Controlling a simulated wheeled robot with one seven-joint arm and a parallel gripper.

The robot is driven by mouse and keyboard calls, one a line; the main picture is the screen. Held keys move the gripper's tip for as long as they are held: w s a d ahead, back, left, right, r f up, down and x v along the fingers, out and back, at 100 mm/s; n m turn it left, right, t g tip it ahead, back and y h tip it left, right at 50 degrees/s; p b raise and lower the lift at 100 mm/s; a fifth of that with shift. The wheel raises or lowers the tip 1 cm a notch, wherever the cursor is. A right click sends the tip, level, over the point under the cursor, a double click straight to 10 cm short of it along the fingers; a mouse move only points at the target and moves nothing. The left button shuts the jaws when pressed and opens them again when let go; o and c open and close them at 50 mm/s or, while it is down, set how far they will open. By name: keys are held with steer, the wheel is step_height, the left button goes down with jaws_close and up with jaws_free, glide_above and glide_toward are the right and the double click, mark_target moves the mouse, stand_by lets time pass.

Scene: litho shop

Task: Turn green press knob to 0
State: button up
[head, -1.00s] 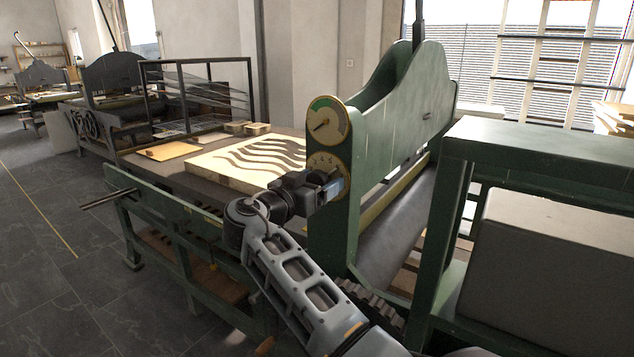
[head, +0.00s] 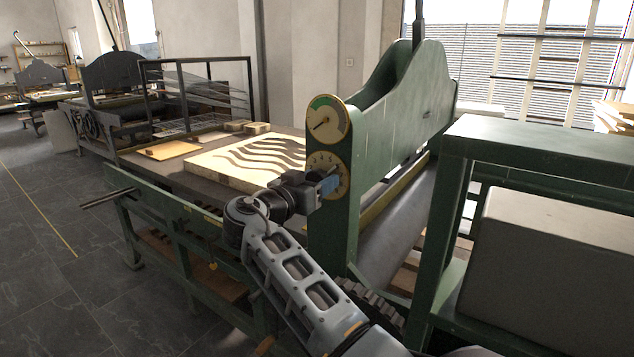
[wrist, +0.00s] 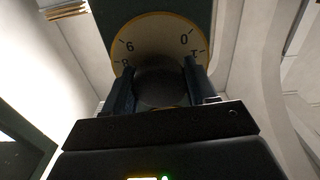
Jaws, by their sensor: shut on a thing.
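The green press (head: 334,228) stands right of centre in the head view. On its upright is a round cream dial plate (head: 318,161) with numbers, below a gauge. In the wrist view the dial plate (wrist: 157,37) shows a 0 and a 1 at upper right and other digits at upper left. The dark round knob (wrist: 160,88) sits in front of the plate, between the two fingers of my gripper (wrist: 160,86). The fingers are shut on the knob's sides. In the head view my gripper (head: 329,184) covers the knob. The knob's pointer mark cannot be made out.
The gauge (head: 328,119) with a needle is just above the dial. The press bed (head: 185,172) carries a wavy-patterned slab (head: 250,160) at left. A green frame with a grey block (head: 545,265) stands close at right. Open floor lies at far left.

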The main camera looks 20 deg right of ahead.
steer(key=n, duration=0.3)
steer(key=shift+n+b, duration=0.3)
steer(key=n, duration=0.4)
steer(key=shift+n+p, duration=0.3)
steer(key=shift+p, duration=0.1)
steer(key=n+p, duration=0.2)
steer(key=n, duration=0.2)
steer(key=shift+r+n, duration=0.1)
steer(key=shift+n, duration=0.2)
steer(key=n+p, duration=0.2)
steer(key=n, duration=0.2)
steer(key=shift+n+p, duration=0.3)
steer(key=shift+p, duration=0.1)
steer(key=n+p, duration=0.4)
steer(key=n, duration=0.1)
steer(key=n+p, duration=0.3)
steer(key=n, duration=0.2)
steer(key=n+p, duration=0.1)
steer(key=n, duration=0.2)
steer(key=shift+n+p, duration=0.3)
steer(key=shift+p, duration=0.1)
steer(key=shift+f+n, duration=0.2)
steer(key=shift+n, duration=2)
